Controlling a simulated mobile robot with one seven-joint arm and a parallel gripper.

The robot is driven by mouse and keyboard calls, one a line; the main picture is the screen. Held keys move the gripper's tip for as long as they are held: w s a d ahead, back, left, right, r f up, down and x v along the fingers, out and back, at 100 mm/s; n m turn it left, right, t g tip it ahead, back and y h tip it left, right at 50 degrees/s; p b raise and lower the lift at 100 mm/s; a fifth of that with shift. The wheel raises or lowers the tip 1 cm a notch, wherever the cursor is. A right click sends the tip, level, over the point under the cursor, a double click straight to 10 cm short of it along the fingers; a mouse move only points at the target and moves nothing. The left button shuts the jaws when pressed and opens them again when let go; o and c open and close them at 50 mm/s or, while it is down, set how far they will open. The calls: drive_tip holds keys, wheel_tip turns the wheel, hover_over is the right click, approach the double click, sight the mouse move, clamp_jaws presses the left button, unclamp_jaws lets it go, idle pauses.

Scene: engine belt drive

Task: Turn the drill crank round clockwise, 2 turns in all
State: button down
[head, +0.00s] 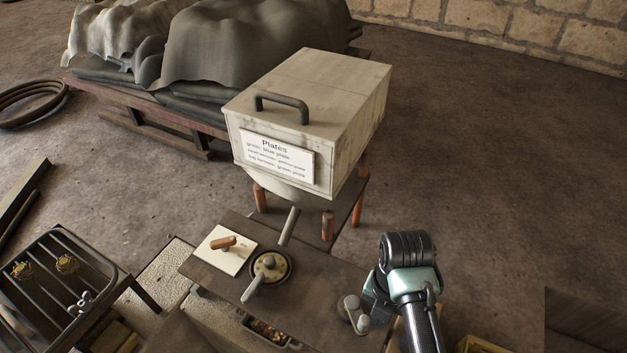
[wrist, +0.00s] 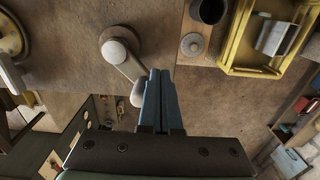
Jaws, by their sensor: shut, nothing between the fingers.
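A small grey metal crank, which I take for the drill crank, sits on the front right of the brown bench in the head view (head: 351,303). In the wrist view its round pale hub (wrist: 117,50) is at upper left, and its arm slants down right to a grey knob (wrist: 137,94). My gripper (wrist: 161,72) has its two blue fingers together, with nothing between them. The fingers are just right of the knob and crank arm; I cannot tell whether they touch.
A brass wheel with a grey lever (head: 268,268) and a pale plate with a wooden handle (head: 226,246) are left on the bench. A large box labelled "Plates" (head: 330,100) stands behind. A yellow tray (wrist: 239,66) and a dark cup (wrist: 208,11) are right of the crank.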

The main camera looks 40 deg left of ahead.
sight(365, 319)
drive_tip(key=a+f+b, duration=0.1)
drive_tip(key=b, duration=0.3)
drive_tip(key=shift+w, duration=0.35)
drive_tip(key=shift+w+b, duration=0.15)
drive_tip(key=shift+b, duration=1.05)
drive_tip(key=b, duration=0.4)
drive_tip(key=shift+d, duration=0.15)
drive_tip(key=shift+s+r+b, duration=0.25)
drive_tip(key=shift+s+b, duration=0.2)
drive_tip(key=shift+b, duration=0.6)
drive_tip(key=shift+s+r, duration=0.25)
drive_tip(key=shift+s, duration=0.05)
drive_tip(key=shift+s+a, duration=0.3)
drive_tip(key=shift+s, duration=0.2)
drive_tip(key=shift+s+a, duration=0.3)
drive_tip(key=shift+s, duration=0.2)
wheel_tip(365, 319, up, 8)
drive_tip(key=p, duration=0.7)
drive_tip(key=shift+r, duration=0.1)
